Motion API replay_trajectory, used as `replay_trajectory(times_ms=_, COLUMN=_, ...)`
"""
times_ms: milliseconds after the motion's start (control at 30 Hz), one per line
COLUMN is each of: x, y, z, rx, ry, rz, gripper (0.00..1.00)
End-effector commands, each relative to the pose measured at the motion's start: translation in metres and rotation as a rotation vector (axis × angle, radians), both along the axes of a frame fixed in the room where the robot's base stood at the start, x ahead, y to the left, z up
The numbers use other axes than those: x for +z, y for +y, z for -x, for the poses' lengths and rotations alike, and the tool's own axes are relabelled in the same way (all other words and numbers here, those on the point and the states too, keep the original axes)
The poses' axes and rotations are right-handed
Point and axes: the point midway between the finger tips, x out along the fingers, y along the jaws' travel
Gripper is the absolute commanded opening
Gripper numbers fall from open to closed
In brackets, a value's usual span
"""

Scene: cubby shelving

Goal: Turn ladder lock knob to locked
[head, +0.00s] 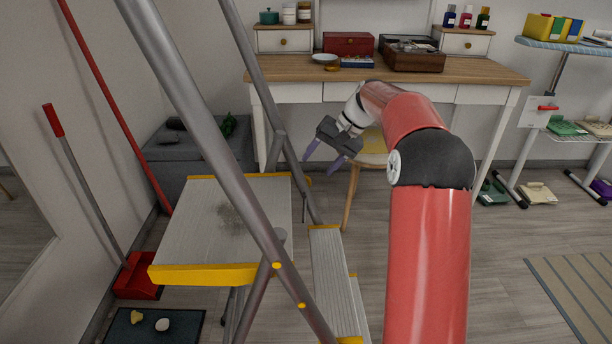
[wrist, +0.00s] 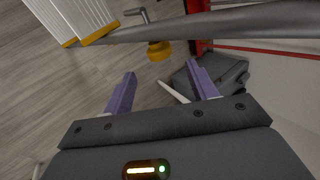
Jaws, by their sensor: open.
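The stepladder has grey tube rails (head: 192,100), a grey platform with a yellow front edge (head: 205,274), and yellow-edged steps (head: 333,275). In the wrist view, a small yellow cylinder-like part (wrist: 158,50) with a grey bent stem shows beyond the fingertips, beside a grey rail (wrist: 235,28). I cannot tell for sure whether it is the lock knob, or its setting. My gripper (head: 324,158) is open and empty, with its purple fingers apart, just right of the ladder's far rail. Its fingers also show in the wrist view (wrist: 161,75), touching nothing visible.
A wooden desk (head: 480,68) stands behind, with a chair (head: 371,150) near my gripper. A grey storage box (head: 183,160) is behind the ladder. A red-handled broom (head: 62,150) and red dustpan (head: 137,278) are at left. Floor right of my arm is mostly free.

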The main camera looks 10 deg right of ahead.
Motion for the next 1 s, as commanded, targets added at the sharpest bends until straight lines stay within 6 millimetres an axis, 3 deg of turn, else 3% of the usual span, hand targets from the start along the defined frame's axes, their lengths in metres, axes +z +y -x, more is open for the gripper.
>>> replay_trajectory(times_ms=200, x=-0.032, y=0.020, z=-0.005, rx=0.004, ry=0.005, rz=0.000, gripper=0.58)
replay_trajectory(times_ms=400, x=-0.052, y=0.032, z=-0.009, rx=0.003, ry=0.002, rz=0.001, gripper=0.58)
replay_trajectory(times_ms=767, x=-0.058, y=0.036, z=-0.010, rx=0.002, ry=0.000, rz=0.002, gripper=0.58)
replay_trajectory(times_ms=1000, x=-0.058, y=0.036, z=-0.010, rx=0.001, ry=0.001, rz=0.002, gripper=0.29)
